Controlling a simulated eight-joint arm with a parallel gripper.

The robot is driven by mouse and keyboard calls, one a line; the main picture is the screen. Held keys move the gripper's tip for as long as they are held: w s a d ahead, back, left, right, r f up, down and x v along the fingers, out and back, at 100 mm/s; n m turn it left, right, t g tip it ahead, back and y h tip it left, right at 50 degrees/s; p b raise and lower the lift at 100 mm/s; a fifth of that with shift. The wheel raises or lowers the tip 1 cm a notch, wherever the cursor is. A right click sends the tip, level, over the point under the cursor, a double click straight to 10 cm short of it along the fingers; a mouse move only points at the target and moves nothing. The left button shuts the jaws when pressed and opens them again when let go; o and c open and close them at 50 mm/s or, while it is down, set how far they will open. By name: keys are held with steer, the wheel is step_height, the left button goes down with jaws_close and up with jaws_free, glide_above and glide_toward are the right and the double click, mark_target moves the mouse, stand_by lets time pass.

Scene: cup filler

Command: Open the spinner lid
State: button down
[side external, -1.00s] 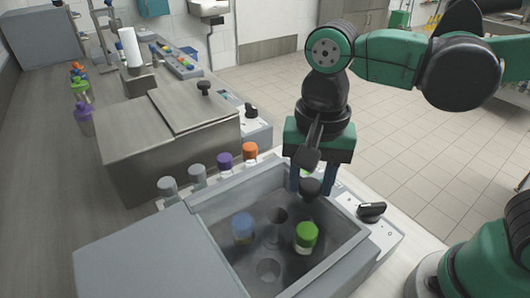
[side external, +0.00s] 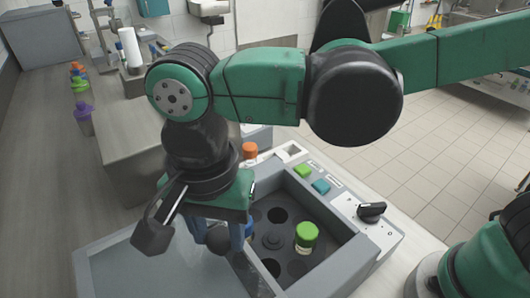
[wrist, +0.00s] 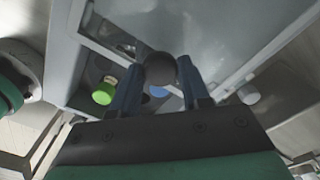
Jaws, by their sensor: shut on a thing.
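The spinner (side external: 338,258) is a grey box with a dark well. Its clear sliding lid (side external: 150,270) lies over the left side, so the right part of the well is uncovered. A green-capped vial (side external: 306,236) stands in a slot there, and it also shows in the wrist view (wrist: 103,93). My gripper (side external: 207,240) is shut on the round black lid knob (wrist: 160,68), with a blue finger on each side. A blue cap shows between the fingers in the wrist view (wrist: 158,92). In the side view my gripper hides part of the well's left side.
A black dial (side external: 371,211), a green button (side external: 303,171) and a teal button (side external: 321,187) sit on the panel at the spinner's right and back. An orange-capped vial (side external: 250,150) stands behind the spinner. Purple-capped (side external: 83,118) and other vials line the left counter.

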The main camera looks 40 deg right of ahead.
steer(key=shift+a, duration=0.55)
steer(key=shift+c, duration=2.1)
jaws_free()
steer(key=shift+r, duration=2.8)
